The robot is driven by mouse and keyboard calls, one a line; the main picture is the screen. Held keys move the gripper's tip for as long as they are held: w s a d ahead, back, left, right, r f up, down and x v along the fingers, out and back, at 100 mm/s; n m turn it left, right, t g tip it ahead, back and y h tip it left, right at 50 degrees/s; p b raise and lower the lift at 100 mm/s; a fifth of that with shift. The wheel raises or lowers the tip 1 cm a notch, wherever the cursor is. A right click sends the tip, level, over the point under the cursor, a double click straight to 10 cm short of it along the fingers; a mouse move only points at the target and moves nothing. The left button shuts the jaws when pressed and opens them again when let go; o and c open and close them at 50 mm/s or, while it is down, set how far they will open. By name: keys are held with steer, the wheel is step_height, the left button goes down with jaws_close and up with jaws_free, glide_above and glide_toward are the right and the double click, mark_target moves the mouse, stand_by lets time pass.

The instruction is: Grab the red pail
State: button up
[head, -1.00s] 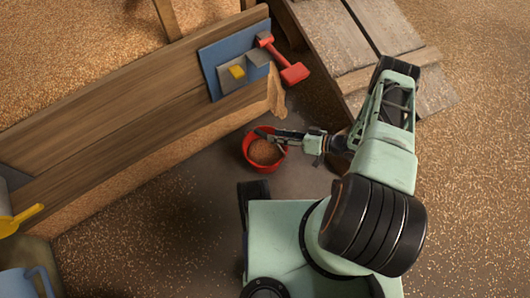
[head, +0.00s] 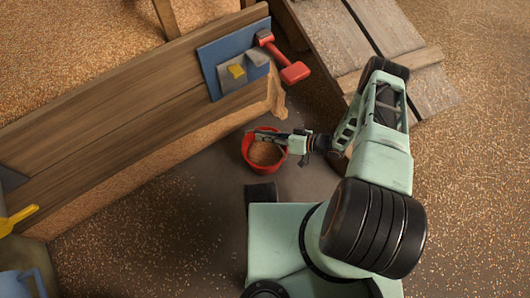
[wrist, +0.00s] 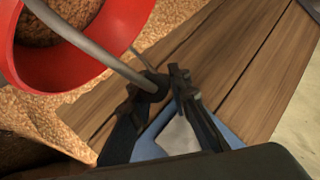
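The red pail (head: 248,157) stands on the floor beside the wooden boards, with brown grain inside. In the wrist view the pail (wrist: 95,72) is at the upper left, and its grey wire handle (wrist: 95,48) arches up to my fingertips. My gripper (head: 268,134) reaches over the pail's rim from the right in the head view. In the wrist view my gripper's fingertips (wrist: 166,84) are close together at the top of the handle. The handle meets the left fingertip. Whether the fingers are clamped on it cannot be told.
A wooden platform (head: 340,45) lies at the upper right. A yellow tool (head: 16,219) and blue container (head: 25,284) are at lower left.

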jaws_close()
steer(key=shift+w+r, duration=0.1)
steer(key=shift+r, duration=0.05)
steer(key=shift+r, duration=0.1)
